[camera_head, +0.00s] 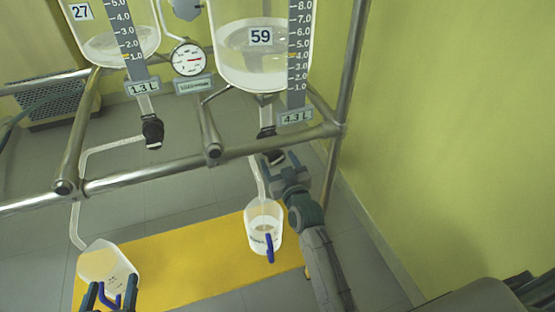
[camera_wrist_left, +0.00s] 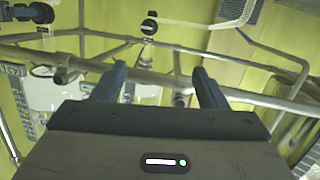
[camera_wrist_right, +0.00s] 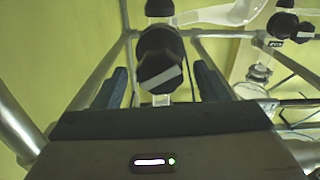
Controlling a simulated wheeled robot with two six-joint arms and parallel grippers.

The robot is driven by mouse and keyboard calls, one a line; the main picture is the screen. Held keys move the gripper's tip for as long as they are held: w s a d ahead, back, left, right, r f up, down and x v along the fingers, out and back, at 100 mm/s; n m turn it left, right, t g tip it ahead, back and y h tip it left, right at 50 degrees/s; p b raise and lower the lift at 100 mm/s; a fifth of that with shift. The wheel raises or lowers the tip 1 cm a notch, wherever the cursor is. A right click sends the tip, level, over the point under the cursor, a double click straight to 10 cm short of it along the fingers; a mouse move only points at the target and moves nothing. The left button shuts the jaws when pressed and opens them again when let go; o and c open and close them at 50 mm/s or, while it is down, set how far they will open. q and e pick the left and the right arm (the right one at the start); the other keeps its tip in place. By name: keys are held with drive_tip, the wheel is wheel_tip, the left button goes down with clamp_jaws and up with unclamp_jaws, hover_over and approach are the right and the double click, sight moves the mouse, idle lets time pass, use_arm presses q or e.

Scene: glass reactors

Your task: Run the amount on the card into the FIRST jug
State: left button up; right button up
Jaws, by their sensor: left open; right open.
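Reactor 59 (camera_head: 240,55) holds pale liquid, with a 4.3 L card (camera_head: 296,118) by its scale. Its black valve knob (camera_wrist_right: 160,70) is between the fingers of my open right gripper (camera_head: 281,162) in the right wrist view; contact is unclear. Below it, the right jug (camera_head: 262,226), with a blue handle, stands under the outlet tube and holds some liquid. Reactor 27 (camera_head: 82,12) has a 1.3 L card (camera_head: 143,87) and a black valve (camera_head: 153,132). The left jug (camera_head: 106,262) is below its tube. My open left gripper (camera_head: 110,284) is at its blue handle. No jug label is readable.
A steel frame rail (camera_head: 145,178) crosses in front of the reactors. A yellow mat (camera_head: 190,260) lies on the grey floor under the jugs. A round gauge (camera_head: 189,59) is between the reactors. A green wall (camera_head: 450,130) closes the right side.

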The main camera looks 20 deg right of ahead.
drive_tip(key=shift+w, duration=0.7)
use_arm(q)
drive_tip(key=shift+w+r, duration=0.1)
drive_tip(key=shift+r, duration=0.25)
use_arm(e)
drive_tip(key=c, duration=1)
drive_tip(key=m+p, duration=0.2)
drive_tip(key=p, duration=0.1)
drive_tip(key=shift+r+m, duration=0.2)
drive_tip(key=shift+m, duration=0.1)
drive_tip(key=shift+m+p, duration=0.6)
drive_tip(key=shift+m, duration=0.2)
use_arm(q)
drive_tip(key=s+f+g, duration=0.7)
drive_tip(key=s+g, duration=0.1)
drive_tip(key=shift+f+m, duration=0.15)
drive_tip(key=shift+m, duration=0.15)
use_arm(e)
drive_tip(key=shift+f+m, duration=0.2)
drive_tip(key=shift+m, duration=0.5)
use_arm(q)
drive_tip(key=shift+s, duration=0.1)
use_arm(e)
drive_tip(key=o, duration=1)
